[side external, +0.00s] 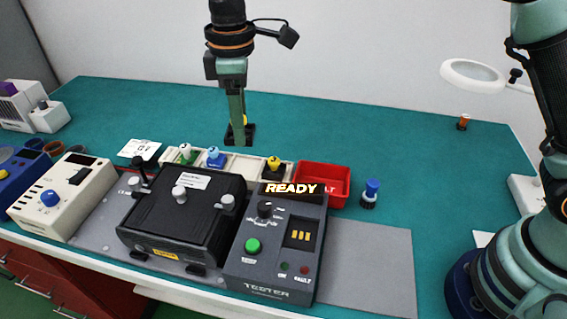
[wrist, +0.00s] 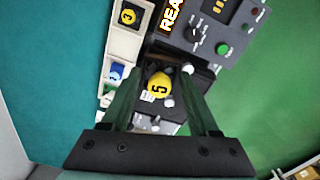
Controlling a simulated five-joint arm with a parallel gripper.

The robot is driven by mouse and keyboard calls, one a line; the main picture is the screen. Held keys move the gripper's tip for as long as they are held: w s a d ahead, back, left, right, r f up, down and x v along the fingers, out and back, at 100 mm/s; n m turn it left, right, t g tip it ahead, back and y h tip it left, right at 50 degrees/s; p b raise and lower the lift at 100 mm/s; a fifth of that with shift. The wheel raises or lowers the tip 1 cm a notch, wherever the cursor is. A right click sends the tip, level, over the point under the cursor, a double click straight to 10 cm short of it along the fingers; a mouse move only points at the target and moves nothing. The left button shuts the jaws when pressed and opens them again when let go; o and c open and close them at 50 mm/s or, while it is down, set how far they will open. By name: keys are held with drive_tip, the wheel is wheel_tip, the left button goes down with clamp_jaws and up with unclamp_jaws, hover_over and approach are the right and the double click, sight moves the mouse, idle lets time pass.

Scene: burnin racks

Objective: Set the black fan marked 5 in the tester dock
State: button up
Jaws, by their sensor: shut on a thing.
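The black fan marked 5 (wrist: 158,86) has a yellow knob and sits between my gripper's fingers. In the side external view this fan (side external: 239,138) hangs in the air above the back of the bench. My gripper (side external: 238,118) is shut on it; my gripper also shows in the wrist view (wrist: 165,100). The tester (side external: 275,245) is a grey box at the front with a lit READY sign. Its dock (side external: 300,235) is a dark recess with gold contacts, empty, to the right of and in front of my gripper.
A pale rack (side external: 228,161) holds green-, blue- and yellow-knobbed fans; the yellow one (wrist: 128,16) is marked 3. A red bin (side external: 322,183) adjoins it. A black case (side external: 180,222) stands left of the tester. A blue-topped piece (side external: 371,192) stands right.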

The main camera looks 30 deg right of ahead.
drive_tip(key=s+d+f, duration=0.1)
drive_tip(key=s+f, duration=0.1)
drive_tip(key=s, duration=0.3)
drive_tip(key=s+d+f+m, duration=0.1)
drive_tip(key=s+f, duration=0.2)
drive_tip(key=s, duration=0.2)
drive_tip(key=s+d+f+m, duration=0.1)
drive_tip(key=s+f, duration=0.2)
drive_tip(key=s, duration=0.1)
drive_tip(key=shift+s+d+f, duration=0.15)
drive_tip(key=shift+s+d, duration=0.05)
drive_tip(key=shift+s, duration=0.2)
drive_tip(key=shift+f, duration=2.25)
drive_tip(key=shift+f, duration=0.5)
drive_tip(key=o, duration=1.4)
drive_tip(key=shift+r, duration=0.1)
drive_tip(key=shift+r, duration=2.45)
